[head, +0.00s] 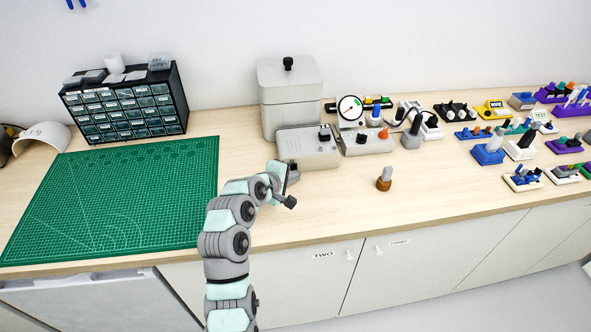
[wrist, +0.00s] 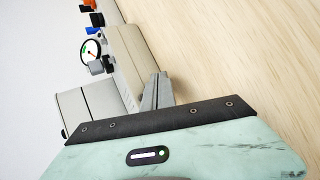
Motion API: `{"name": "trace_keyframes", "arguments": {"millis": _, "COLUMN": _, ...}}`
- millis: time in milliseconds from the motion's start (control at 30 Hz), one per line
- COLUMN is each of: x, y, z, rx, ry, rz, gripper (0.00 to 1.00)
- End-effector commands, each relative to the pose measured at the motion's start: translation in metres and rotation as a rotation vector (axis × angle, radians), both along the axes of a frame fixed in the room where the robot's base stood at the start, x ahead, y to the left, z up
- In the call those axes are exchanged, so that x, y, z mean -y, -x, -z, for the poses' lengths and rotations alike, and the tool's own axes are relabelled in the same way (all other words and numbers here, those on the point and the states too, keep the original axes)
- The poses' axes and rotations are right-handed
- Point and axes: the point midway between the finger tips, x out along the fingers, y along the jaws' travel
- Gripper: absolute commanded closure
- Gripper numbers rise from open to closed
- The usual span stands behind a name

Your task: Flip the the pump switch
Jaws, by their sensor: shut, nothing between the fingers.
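A light grey control box (head: 300,155) stands in front of a tall grey canister with a black-knobbed lid. A dark switch or knob (head: 324,133) sits on its top right. I cannot tell for certain that this is the pump switch. In the wrist view, the box's side (wrist: 125,75) and the dark knob (wrist: 97,67) show sideways beyond the fingers. My gripper (wrist: 160,82) is shut and empty. In the head view my gripper (head: 290,174) is just in front of the box's lower edge. I cannot tell whether it touches the box.
A second box (head: 368,146) with a round gauge (head: 349,108) stands right of the first. A brown-based peg (head: 384,180) stands alone on the bench. Several small switch modules crowd the right. A green mat (head: 120,200) lies left. Bench front centre is clear.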

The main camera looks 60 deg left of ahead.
Motion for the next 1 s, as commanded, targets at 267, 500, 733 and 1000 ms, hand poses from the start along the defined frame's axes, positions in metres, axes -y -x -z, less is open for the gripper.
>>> {"name": "trace_keyframes", "arguments": {"millis": 267, "x": -0.002, "y": -0.001, "z": 0.0, "rx": 0.0, "ry": 0.0, "rz": 0.0, "gripper": 1.0}}
{"name": "trace_keyframes", "arguments": {"millis": 500, "x": -0.002, "y": -0.001, "z": -0.001, "rx": 0.001, "ry": -0.001, "rz": 0.0, "gripper": 1.0}}
{"name": "trace_keyframes", "arguments": {"millis": 733, "x": 0.007, "y": 0.003, "z": -0.003, "rx": 0.001, "ry": -0.002, "rz": -0.001, "gripper": 1.0}}
{"name": "trace_keyframes", "arguments": {"millis": 1000, "x": 0.011, "y": 0.005, "z": -0.001, "rx": 0.001, "ry": -0.001, "rz": 0.0, "gripper": 1.0}}
